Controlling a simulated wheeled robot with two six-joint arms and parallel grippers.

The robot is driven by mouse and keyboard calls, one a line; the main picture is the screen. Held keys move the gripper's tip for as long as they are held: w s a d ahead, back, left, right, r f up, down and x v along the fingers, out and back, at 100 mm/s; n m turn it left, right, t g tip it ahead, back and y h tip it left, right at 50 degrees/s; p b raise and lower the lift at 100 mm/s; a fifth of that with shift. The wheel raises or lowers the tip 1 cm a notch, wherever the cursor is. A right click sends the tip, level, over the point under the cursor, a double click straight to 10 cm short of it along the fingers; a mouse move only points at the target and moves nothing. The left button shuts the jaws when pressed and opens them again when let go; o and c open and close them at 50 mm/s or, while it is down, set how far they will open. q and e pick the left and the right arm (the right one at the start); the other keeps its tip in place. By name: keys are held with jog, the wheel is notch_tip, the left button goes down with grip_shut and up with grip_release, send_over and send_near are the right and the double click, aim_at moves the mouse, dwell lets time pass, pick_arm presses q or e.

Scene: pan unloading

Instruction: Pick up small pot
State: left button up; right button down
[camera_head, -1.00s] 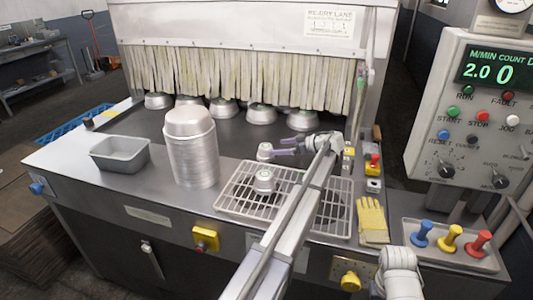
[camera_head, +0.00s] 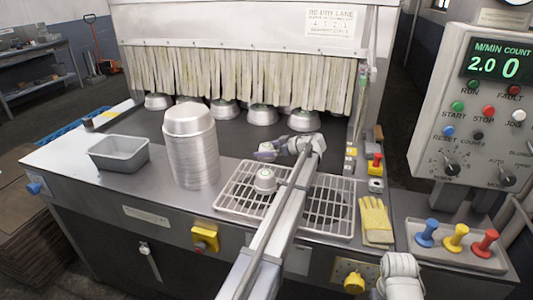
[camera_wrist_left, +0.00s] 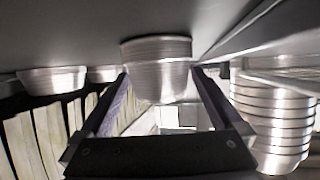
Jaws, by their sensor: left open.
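The small pot (camera_head: 265,180) is a shiny silver metal piece standing on the wire rack (camera_head: 330,215) in the head view. My left gripper (camera_head: 262,151) is open and empty, just beyond the pot towards the curtain and above the surface. Its arm crosses the rack and hides part of it. In the left wrist view, the open fingers (camera_wrist_left: 160,90) frame a ridged metal pot (camera_wrist_left: 158,65) farther off; I cannot tell which pot this is. My right gripper is not in view.
A tall stack of metal pans (camera_head: 192,150) stands left of the rack, with a grey rectangular tin (camera_head: 118,153) farther left. Several metal pans sit below the strip curtain (camera_head: 240,78). A yellow glove (camera_head: 375,220) lies right of the rack. Steel between stack and curtain is clear.

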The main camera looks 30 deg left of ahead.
aim_at(266, 145)
pick_arm(q)
jog(key=shift+c, duration=0.4)
jog(key=c, duration=1.2)
jog(key=shift+o, duration=0.2)
jog(key=shift+r, duration=0.1)
notch_tip(266, 145, up, 10)
jog(key=p, duration=1)
